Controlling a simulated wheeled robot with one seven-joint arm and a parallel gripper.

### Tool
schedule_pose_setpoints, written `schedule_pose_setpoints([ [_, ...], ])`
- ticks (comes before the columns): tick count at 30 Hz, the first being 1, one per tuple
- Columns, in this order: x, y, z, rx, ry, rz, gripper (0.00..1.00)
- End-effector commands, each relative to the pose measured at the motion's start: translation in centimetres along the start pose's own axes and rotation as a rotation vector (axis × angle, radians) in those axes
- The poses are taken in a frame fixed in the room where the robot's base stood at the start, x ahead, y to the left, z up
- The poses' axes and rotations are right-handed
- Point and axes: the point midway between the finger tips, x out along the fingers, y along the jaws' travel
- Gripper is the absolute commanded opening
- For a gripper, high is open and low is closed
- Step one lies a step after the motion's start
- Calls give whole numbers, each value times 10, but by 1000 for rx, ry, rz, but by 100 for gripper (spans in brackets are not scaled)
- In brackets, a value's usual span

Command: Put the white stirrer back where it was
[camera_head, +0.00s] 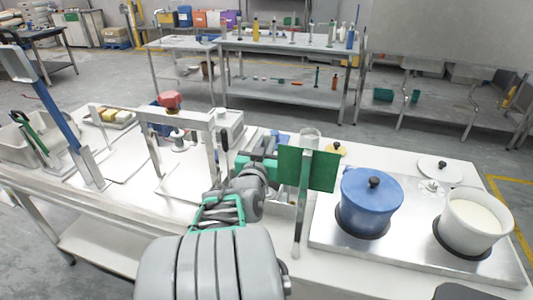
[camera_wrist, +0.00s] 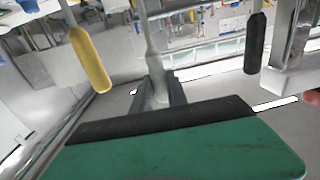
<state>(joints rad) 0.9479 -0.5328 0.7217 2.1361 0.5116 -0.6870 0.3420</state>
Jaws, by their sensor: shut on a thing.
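My gripper (camera_wrist: 158,95) is seen from behind in the wrist view, its dark fingers closed around a pale grey upright piece, which seems to be the white stirrer (camera_wrist: 150,40). In the head view my gripper's green part (camera_head: 322,172) is left of the blue pot. A long pale stick (camera_head: 297,230) with a rounded lower end hangs there, and its upper part crosses the green part. It looks like the stirrer, held roughly upright. My fingertips are hidden in the head view. In the wrist view a yellow handle (camera_wrist: 90,62) and a black handle (camera_wrist: 255,45) hang on either side.
A blue lidded pot (camera_head: 370,205) and a white pot (camera_head: 472,222) with pale contents stand on a metal plate (camera_head: 408,245) at right. A white lid (camera_head: 440,169) lies behind. A metal frame (camera_head: 180,116) stands left of my arm, and a blue post (camera_head: 58,115) further left.

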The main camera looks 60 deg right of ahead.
Motion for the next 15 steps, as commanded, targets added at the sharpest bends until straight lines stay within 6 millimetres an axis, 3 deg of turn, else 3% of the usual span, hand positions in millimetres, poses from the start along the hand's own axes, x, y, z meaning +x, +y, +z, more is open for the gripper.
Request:
schedule_pose_setpoints([
  [3,0,-1,19,-1,-1,-2,0],
  [14,0,0,23,0,2,-1,0],
  [15,0,0,22,0,0,-1,22],
])
